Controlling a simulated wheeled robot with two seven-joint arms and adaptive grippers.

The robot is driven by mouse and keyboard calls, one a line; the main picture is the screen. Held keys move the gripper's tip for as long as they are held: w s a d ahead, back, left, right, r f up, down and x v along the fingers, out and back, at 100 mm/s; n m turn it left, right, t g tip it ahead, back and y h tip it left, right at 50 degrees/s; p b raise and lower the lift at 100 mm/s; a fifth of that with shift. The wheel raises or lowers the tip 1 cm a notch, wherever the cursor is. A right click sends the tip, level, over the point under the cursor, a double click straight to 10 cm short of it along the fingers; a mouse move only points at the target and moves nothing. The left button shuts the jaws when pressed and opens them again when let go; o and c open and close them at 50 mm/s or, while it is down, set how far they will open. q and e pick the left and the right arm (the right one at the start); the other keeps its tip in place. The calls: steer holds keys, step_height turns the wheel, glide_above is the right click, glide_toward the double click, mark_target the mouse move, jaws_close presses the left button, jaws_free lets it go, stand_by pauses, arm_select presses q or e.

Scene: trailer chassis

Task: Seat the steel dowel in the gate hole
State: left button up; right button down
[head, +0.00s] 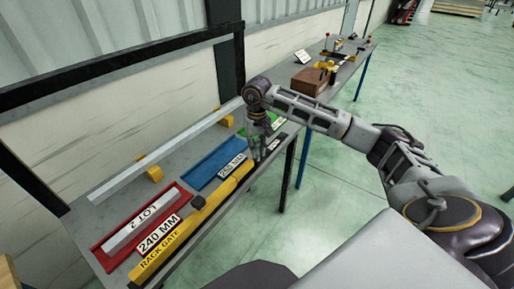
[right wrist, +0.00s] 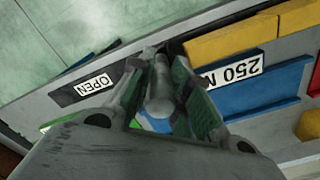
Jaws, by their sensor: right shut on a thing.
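My right gripper (head: 258,155) is at the far end of the yellow rack gate (head: 185,232), over the front edge of the bench. In the right wrist view the gripper (right wrist: 163,75) is shut on the grey steel dowel (right wrist: 160,95), which stands between its green-lined fingers. The rack gate also shows there (right wrist: 230,42), just right of the fingertips. The dowel's far end is close to the bench edge beside the gate's end. The gate hole is hidden or too small to make out, so I cannot tell whether the dowel is in it. My left gripper is not in view.
On the bench (head: 187,160) are a red tray (head: 98,250) with a LOT 2 bar (head: 140,218), a blue tray (head: 205,171) and a long pale bar (head: 165,147). A second bench holds a brown box (head: 310,82).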

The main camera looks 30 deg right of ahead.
steer(key=shift+f+b, duration=0.5)
steer(key=shift+f, duration=0.1)
steer(key=c, duration=1.3)
jaws_free()
steer(key=shift+o, duration=0.2)
steer(key=shift+r, duration=5.95)
step_height(320, 180, up, 9)
steer(key=p, duration=0.9)
steer(key=shift+r+p, duration=0.6)
